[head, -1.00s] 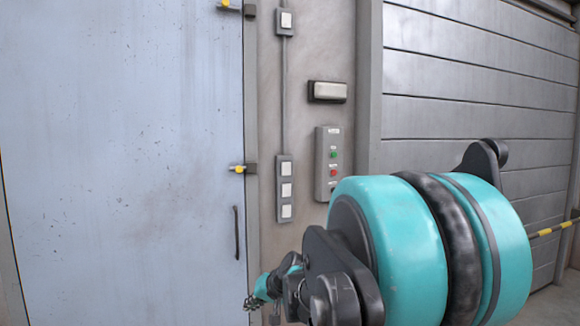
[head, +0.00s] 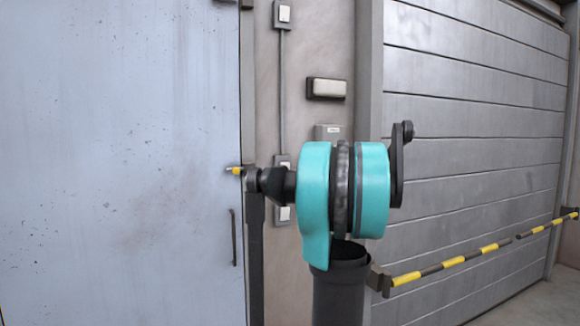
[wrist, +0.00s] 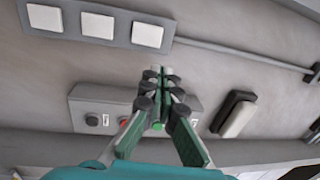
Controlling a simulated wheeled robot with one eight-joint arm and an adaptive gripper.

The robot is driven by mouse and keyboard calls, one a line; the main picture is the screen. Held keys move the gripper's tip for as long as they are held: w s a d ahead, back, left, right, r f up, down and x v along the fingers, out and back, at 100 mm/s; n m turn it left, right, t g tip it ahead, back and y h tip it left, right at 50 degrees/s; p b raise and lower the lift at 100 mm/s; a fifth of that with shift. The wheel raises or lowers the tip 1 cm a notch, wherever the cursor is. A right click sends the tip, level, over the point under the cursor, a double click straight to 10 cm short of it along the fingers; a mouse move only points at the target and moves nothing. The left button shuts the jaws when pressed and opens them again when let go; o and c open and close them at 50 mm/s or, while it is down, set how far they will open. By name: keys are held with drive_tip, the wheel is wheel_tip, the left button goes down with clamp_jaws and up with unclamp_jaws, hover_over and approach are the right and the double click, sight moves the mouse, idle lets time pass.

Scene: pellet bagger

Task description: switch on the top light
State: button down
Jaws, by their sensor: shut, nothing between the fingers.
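A grey switch plate with three white square rockers (wrist: 97,24) is on the wall, upper left in the wrist view. The rocker nearest the conduit (wrist: 147,35) is the top one on the wall. In the head view, my arm covers the plate's middle; its top edge (head: 283,159) and lowest rocker (head: 285,213) show. My gripper (wrist: 161,72) is shut and empty. In the wrist view its fingertips appear right of and below the plate, between it and the button box; I cannot tell their gap to the wall. The head view hides the gripper behind my arm.
A grey button box (wrist: 76,112) with red and green buttons lies behind my fingers. A wall lamp (head: 327,89) is above it. A single switch (head: 284,14) sits higher on the conduit. A blue door (head: 120,150) is left; a striped barrier (head: 450,263) is right.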

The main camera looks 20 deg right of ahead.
drive_tip(key=shift+w, duration=0.1)
approach(286, 161)
drive_tip(key=w, duration=0.5)
drive_tip(key=shift+r, duration=0.15)
idle(0.3)
drive_tip(key=shift+w+r, duration=0.25)
drive_tip(key=shift+w, duration=0.35)
drive_tip(key=shift+s, duration=0.35)
drive_tip(key=s+r, duration=0.1)
drive_tip(key=s, duration=1.2)
drive_tip(key=shift+s+d+r, duration=0.2)
drive_tip(key=shift+d+r, duration=0.05)
drive_tip(key=shift+r, duration=0.05)
